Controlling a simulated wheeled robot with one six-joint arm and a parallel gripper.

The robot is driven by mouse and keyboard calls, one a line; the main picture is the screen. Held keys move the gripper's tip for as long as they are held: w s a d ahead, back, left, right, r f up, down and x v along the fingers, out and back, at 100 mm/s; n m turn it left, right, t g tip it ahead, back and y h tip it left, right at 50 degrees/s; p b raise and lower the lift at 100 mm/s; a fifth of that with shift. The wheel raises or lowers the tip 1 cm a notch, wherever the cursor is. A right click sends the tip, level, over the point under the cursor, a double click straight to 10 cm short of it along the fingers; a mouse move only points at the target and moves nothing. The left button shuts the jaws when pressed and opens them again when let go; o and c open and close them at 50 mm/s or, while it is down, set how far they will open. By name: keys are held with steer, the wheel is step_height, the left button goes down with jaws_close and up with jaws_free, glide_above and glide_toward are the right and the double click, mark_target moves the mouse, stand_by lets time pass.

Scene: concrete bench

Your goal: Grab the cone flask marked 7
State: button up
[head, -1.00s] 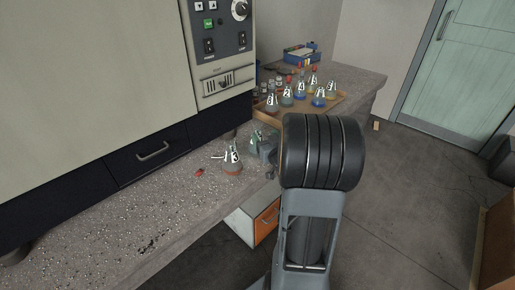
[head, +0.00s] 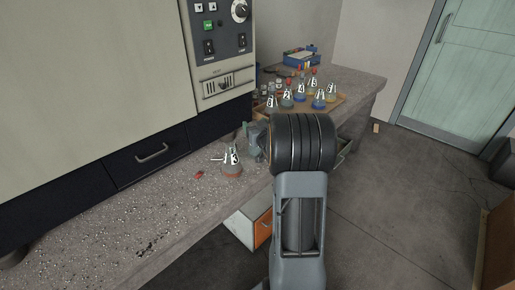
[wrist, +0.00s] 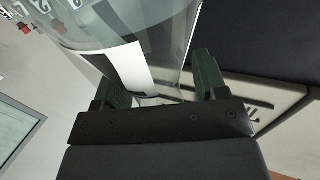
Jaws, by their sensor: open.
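My gripper (head: 254,140) is at the bench's front part, beside an upright cone flask with red-orange contents marked 3 (head: 232,163). In the wrist view my gripper (wrist: 160,78) is open, with its two dark green fingers either side of a clear glass flask (wrist: 135,28) with a black-and-white label. That flask's number cannot be read there, and in the head view it is mostly hidden by my gripper and arm. Several numbered cone flasks, among them one marked 2 (head: 287,97) and a blue one (head: 319,100), stand on the tray farther back; I cannot surely pick out a 7.
The wooden tray (head: 338,105) and a blue box (head: 299,56) are at the bench's far end. A large oven-like cabinet (head: 90,70) stands along the bench's left side. A small red item (head: 199,175) lies near flask 3.

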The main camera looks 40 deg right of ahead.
jaws_close()
stand_by(0.6)
